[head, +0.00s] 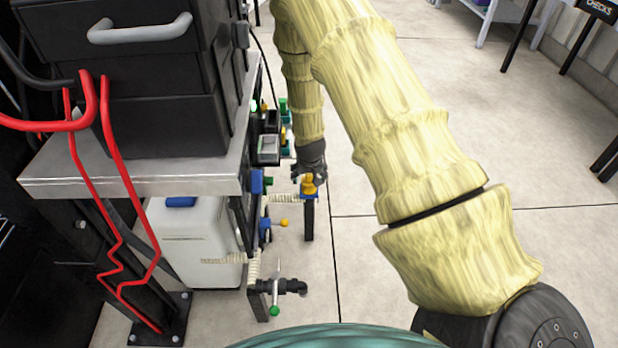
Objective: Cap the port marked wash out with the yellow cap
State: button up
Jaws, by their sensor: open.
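My gripper (309,176) points down at the end of my yellow-sleeved arm, right of the bench. It is open. A small yellow piece (308,186), which looks like the yellow cap, is between or just below its fingers. Whether the fingers touch it cannot be told. The yellow piece sits at a blue part (309,195) on top of a dark post (309,222). Port fittings line the bench's right side, including a dark elbow pipe end (294,287). No wash out marking can be read, so I cannot tell which port it is.
A metal-topped bench (130,178) carries black drawers (150,70) with a red hose. A white jug (190,240) stands below. A green-tipped lever (274,309) and a yellow-knobbed valve (284,222) stick out on the bench's right. The floor (370,270) on the right is clear.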

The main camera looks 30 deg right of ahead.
jog(key=v, duration=0.9)
jog(key=shift+r, duration=0.1)
